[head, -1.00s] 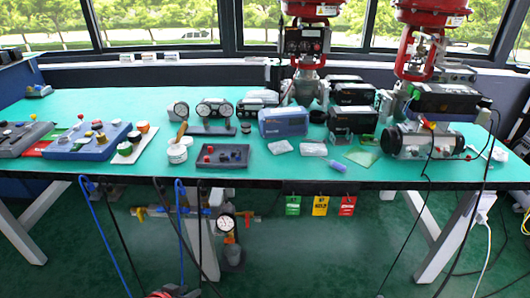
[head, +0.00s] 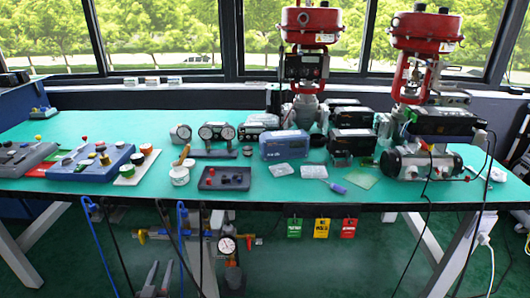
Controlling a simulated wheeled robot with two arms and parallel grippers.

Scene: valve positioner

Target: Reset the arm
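My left gripper (head: 158,272) shows at the bottom of the head view, left of centre. Its two grey fingers point up and stand apart with nothing between them. It is below the front edge of the green-topped workbench (head: 270,188) and touches nothing that I can see. The rest of my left arm is cut off by the lower border. My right gripper is not in view.
Colored tags (head: 321,228) hang from the front edge. On top stand a blue box (head: 285,146), red-topped valves (head: 311,26) and a small dark tray (head: 226,179).

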